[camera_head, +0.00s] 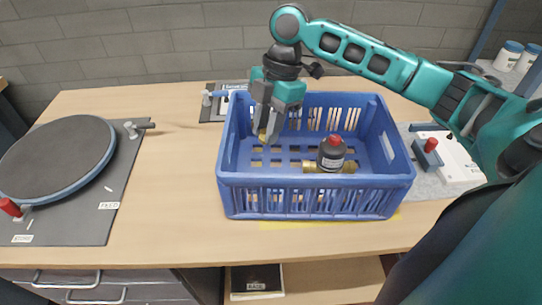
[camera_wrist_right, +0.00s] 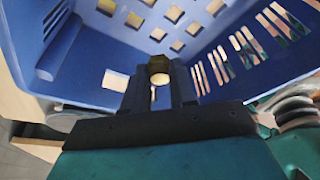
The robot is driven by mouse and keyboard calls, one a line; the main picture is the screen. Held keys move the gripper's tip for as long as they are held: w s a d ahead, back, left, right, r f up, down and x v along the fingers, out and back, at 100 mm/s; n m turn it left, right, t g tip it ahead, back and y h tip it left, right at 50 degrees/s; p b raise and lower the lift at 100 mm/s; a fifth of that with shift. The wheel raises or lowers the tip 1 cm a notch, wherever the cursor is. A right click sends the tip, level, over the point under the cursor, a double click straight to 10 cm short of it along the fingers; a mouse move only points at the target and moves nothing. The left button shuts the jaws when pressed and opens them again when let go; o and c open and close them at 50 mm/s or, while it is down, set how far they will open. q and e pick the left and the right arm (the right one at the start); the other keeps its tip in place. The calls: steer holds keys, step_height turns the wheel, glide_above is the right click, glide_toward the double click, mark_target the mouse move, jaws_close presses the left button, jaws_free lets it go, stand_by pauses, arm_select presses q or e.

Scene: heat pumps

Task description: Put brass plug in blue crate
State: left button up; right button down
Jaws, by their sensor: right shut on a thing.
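The blue crate (camera_head: 305,203) stands on the wooden table. It also fills most of the right wrist view (camera_wrist_right: 110,40). My right gripper (camera_head: 265,128) points down inside the crate's left part. Its fingers are shut on the brass plug (camera_wrist_right: 158,68), a small hexagonal brass piece at the fingertips. In the head view the plug (camera_head: 262,137) shows only as a small gold spot between the fingertips. The crate floor lies beyond the plug in the wrist view; I cannot tell whether the plug touches it. My left gripper is not in view.
A dark cylinder with a red cap (camera_head: 332,153) and a brass fitting (camera_head: 348,167) lie in the crate's right part. A round grey plate (camera_head: 55,155) on a dark mat is at left. A white-and-grey board with a red-handled valve (camera_head: 430,148) is at right. Table between is clear.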

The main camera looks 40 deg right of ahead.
steer(key=b, duration=0.1)
glide_toward(268, 170)
steer(key=a+f, duration=0.2)
steer(key=f, duration=0.1)
steer(key=a+f, duration=0.1)
steer(key=f, duration=0.1)
steer(key=shift+s, duration=0.25)
steer(key=shift+f, duration=0.4)
steer(key=shift+f, duration=0.1)
steer(key=c, duration=0.9)
jaws_free()
steer(key=p+v, duration=0.1)
steer(key=v, duration=1.1)
